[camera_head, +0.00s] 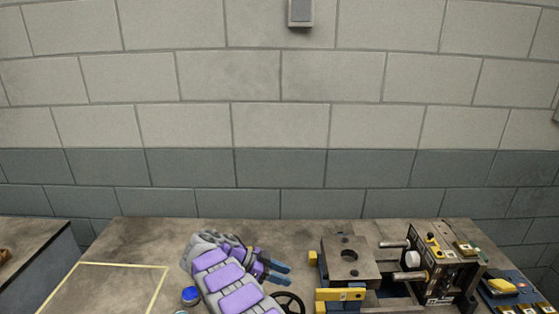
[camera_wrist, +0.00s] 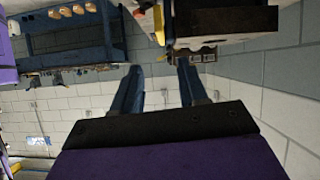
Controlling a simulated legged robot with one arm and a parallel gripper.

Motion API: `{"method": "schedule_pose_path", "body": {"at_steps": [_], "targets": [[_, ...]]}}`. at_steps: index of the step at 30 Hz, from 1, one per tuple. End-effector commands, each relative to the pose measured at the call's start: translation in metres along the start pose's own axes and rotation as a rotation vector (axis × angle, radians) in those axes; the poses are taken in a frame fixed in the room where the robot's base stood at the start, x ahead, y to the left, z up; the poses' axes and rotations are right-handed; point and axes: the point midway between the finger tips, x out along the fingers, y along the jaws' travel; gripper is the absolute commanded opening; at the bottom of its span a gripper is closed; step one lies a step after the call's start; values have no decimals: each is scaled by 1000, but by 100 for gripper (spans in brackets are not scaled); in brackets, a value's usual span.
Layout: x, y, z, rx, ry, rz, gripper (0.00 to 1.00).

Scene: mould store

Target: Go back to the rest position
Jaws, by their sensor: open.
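My arm and gripper (camera_head: 279,274) are low in the middle of the head view, over the bench. The two blue fingers point right, towards the mould block. In the wrist view my gripper (camera_wrist: 160,68) shows its blue fingers apart, with nothing between them. A steel mould block (camera_head: 348,270) with a round hole stands just right of the fingers, apart from them. Facing it is a second mould half (camera_head: 440,272) with guide pins and yellow parts.
The bench (camera_head: 140,235) runs along a block wall (camera_head: 280,75). A yellow-taped rectangle (camera_head: 163,284) at left looks empty. A blue-capped item (camera_head: 190,295) and a black handwheel (camera_head: 288,302) are near my arm. A blue tray (camera_head: 513,292) is at far right. Another table (camera_head: 30,235) stands left.

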Motion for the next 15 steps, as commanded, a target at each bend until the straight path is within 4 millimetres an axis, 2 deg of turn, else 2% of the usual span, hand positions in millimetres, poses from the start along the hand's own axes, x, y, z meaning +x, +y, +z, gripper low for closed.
{"method": "schedule_pose_path", "body": {"at_steps": [3, 8, 15], "targets": [[5, 5, -34, -93, -33, 14, 43], [15, 21, -75, -247, -90, 35, 43], [30, 57, -130, -461, -198, 46, 43]]}}
